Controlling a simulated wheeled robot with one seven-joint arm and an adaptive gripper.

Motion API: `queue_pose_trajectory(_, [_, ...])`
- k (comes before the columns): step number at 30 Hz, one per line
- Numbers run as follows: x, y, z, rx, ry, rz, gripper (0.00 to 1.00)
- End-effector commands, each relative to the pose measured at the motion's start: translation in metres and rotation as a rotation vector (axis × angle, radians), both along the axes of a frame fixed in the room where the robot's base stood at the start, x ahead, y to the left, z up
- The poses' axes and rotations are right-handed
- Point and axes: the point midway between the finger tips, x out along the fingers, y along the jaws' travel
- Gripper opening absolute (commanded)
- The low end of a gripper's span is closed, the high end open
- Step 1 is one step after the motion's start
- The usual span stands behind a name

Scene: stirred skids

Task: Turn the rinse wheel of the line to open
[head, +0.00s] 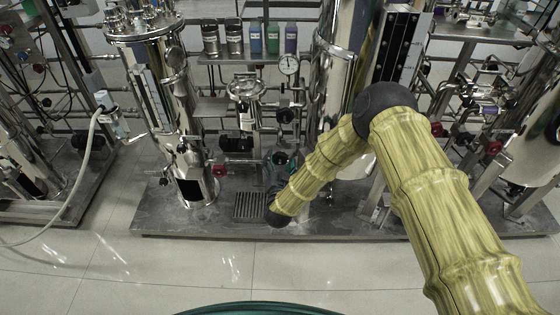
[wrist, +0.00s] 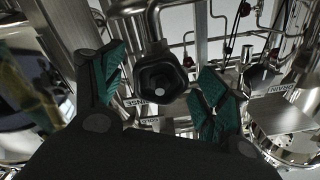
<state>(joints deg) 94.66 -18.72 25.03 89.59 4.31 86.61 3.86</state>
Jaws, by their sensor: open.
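In the wrist view a dark, faceted hand wheel (wrist: 160,78) with a pale centre faces the camera, on a steel pipe. A small label (wrist: 138,103) beside it appears to read RINSE, upside down. My gripper (wrist: 163,66) is open, with one teal finger on each side of the wheel. A gap shows on both sides, and I see no contact. In the head view my gripper (head: 284,161) is low among the pipes of the middle skid, and the wheel cannot be made out there.
A tall steel vessel (head: 170,110) stands left of my gripper and another (head: 335,70) behind my arm. A floor grate (head: 250,206) lies on the skid base. Bottles (head: 272,40) stand on a shelf above. A label at right (wrist: 268,90) appears to read DRAIN. Pipes crowd the gripper.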

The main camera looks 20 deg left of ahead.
Motion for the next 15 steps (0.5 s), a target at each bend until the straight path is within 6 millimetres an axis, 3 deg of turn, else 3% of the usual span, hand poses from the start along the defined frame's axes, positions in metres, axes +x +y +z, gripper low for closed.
queue_pose_trajectory(15, [-0.083,-0.024,0.000,-0.002,0.002,0.000,0.74])
